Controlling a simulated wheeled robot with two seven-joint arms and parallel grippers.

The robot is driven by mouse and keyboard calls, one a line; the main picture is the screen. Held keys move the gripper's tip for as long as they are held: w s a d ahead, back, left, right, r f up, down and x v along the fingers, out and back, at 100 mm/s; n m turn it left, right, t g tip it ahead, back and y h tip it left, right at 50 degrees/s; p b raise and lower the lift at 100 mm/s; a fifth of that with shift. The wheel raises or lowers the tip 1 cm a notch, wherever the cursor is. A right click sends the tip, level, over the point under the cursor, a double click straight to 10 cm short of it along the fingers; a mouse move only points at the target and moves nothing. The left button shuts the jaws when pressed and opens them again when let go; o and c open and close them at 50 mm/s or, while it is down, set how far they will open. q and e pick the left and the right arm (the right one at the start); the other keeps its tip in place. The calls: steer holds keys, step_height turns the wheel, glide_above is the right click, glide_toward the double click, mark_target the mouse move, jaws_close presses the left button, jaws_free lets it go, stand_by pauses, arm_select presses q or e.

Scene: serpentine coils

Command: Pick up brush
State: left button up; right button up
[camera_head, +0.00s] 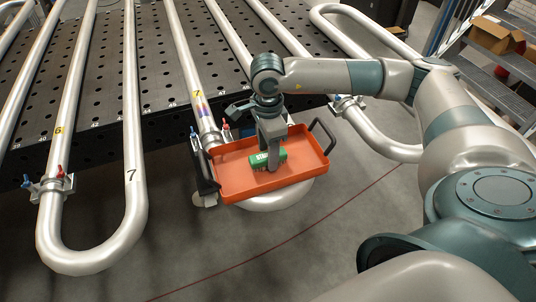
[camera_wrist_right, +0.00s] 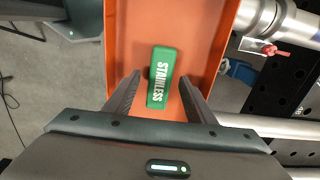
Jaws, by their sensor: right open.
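The brush is a green block with white "STAINLESS" lettering (camera_wrist_right: 161,77). It lies in an orange tray (camera_wrist_right: 124,50). In the head view the brush (camera_head: 257,159) shows partly behind my right gripper, in the middle of the tray (camera_head: 309,175). My right gripper (camera_head: 271,163) points down into the tray. In the right wrist view its two open fingers (camera_wrist_right: 158,82) stand on either side of the brush's near end, with gaps to it. The brush's underside and any bristles are hidden. I do not see my left gripper.
Steel coil pipes (camera_head: 133,110) run over a perforated black table (camera_head: 100,60). The tray sits over a pipe bend, with a black handle (camera_head: 325,130) at its right end and dark hardware (camera_head: 203,165) at its left. Shelves with cardboard boxes (camera_head: 490,35) stand far right.

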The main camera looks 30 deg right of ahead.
steer(key=shift+f, duration=0.9)
steer(key=c, duration=1.2)
steer(key=shift+r, duration=0.2)
